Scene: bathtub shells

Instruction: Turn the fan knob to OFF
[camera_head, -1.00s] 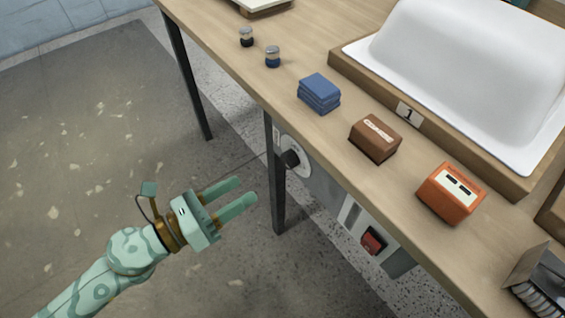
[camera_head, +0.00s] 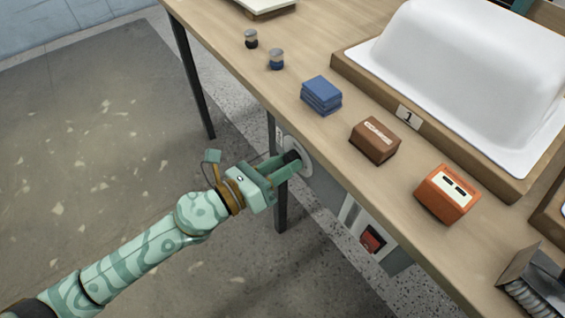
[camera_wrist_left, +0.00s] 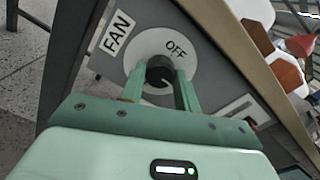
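The fan knob (camera_wrist_left: 160,70) is a round black knob on a pale disc on the grey panel under the table edge. It also shows in the head view (camera_head: 292,157). In the left wrist view the word OFF (camera_wrist_left: 176,48) is on the disc, up and right of the knob, and a FAN label (camera_wrist_left: 117,33) is to the left. My left gripper (camera_head: 288,163) is at the knob, one finger on each side of it. The fingers stand apart; whether they touch the knob is not clear. My right gripper is not in view.
A red switch (camera_head: 372,239) is on the panel to the right. A dark table leg (camera_head: 281,205) stands just below my gripper. On the table (camera_head: 300,127) are blue folded cloths (camera_head: 321,96), a brown box (camera_head: 375,140) and an orange box (camera_head: 446,194). Open floor lies left.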

